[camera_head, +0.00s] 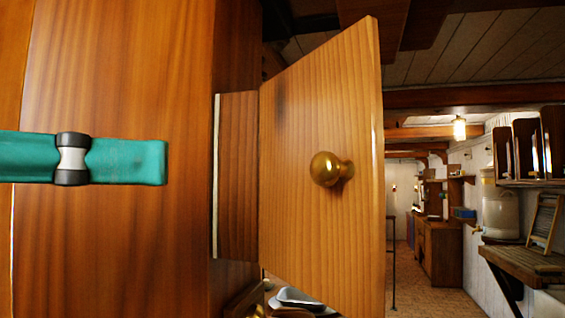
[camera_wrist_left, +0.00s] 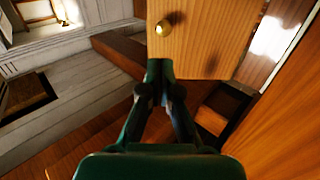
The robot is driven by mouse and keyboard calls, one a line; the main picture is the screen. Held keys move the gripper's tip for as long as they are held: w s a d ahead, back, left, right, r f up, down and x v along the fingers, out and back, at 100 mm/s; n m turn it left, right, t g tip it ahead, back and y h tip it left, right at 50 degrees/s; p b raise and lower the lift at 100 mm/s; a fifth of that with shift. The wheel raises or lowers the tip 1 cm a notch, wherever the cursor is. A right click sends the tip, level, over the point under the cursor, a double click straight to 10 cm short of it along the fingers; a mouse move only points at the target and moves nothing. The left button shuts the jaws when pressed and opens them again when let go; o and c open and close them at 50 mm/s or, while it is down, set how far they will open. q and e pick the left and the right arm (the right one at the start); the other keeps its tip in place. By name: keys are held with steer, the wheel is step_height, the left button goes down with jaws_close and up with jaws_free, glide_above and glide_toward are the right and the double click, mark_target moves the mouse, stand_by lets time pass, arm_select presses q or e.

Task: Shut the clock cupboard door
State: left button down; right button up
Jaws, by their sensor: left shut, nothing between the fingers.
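The cupboard door (camera_head: 300,215) is a light wooden panel with a round brass knob (camera_head: 326,168). In the head view it stands open, angled out from the darker wooden cupboard (camera_head: 150,80) on the left. No clock shows. My left gripper (camera_head: 160,163), teal with a grey joint, is shut and empty in front of the cupboard's wooden side, left of the door. In the left wrist view the closed fingertips (camera_wrist_left: 160,66) overlap the door's lower edge (camera_wrist_left: 215,45), below the knob (camera_wrist_left: 163,27). I cannot tell whether they touch it. My right gripper is not in view.
A narrow wooden strip with a pale edge (camera_head: 216,175) lies between the cupboard side and the door. Pans (camera_head: 296,297) show below the door. To the right, an open passage leads back past a wooden shelf (camera_head: 530,262) and a wall rack (camera_head: 527,150).

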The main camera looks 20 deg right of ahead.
mark_target(316, 171)
arm_select(q)
steer(key=x, duration=0.3)
steer(key=p+x, duration=0.1)
steer(key=x, duration=0.3)
steer(key=p+x, duration=0.1)
steer(key=x, duration=0.3)
steer(key=shift+w+d+f, duration=0.1)
steer(key=shift+w, duration=0.2)
